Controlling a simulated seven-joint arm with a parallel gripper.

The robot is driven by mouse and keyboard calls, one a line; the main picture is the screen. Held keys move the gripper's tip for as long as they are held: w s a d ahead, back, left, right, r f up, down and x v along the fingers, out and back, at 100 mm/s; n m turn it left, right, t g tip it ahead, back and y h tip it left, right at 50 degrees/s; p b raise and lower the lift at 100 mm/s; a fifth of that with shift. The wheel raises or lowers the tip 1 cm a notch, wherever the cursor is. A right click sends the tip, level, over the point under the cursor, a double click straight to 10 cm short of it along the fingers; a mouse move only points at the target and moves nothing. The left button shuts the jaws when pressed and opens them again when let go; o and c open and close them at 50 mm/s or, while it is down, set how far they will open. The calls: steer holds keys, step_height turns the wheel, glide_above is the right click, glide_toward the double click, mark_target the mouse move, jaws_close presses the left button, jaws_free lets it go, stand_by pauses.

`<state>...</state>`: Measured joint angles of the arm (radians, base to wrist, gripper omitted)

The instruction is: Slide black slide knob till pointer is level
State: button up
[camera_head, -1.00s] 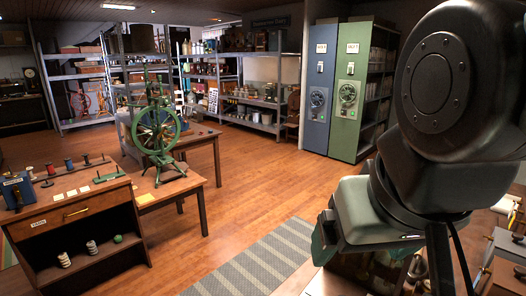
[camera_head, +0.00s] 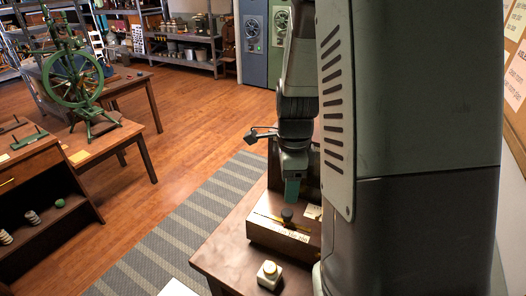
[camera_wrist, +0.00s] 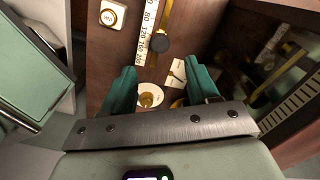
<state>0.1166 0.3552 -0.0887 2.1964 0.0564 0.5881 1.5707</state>
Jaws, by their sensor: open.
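The black slide knob (camera_wrist: 160,43) sits on a brass slot beside a white number scale (camera_wrist: 147,35) on a brown wooden box. In the head view the black knob (camera_head: 287,214) stands on the box's top (camera_head: 262,232). My gripper (camera_wrist: 160,80) is open with green fingers spread and nothing between them. In the head view my gripper (camera_head: 292,190) points down just above and behind the knob, apart from it. A round white and brass part (camera_wrist: 150,96) shows between the fingers. I cannot make out the pointer or its tilt.
A small card (camera_wrist: 176,76) lies near the right finger. A green spinning wheel (camera_head: 75,80) stands on a far table. The striped rug (camera_head: 180,225) is clear.

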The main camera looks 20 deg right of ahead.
mark_target(287, 212)
steer(key=shift+f, duration=5)
steer(key=shift+f, duration=0.1)
steer(key=c, duration=0.8)
steer(key=shift+o, duration=0.2)
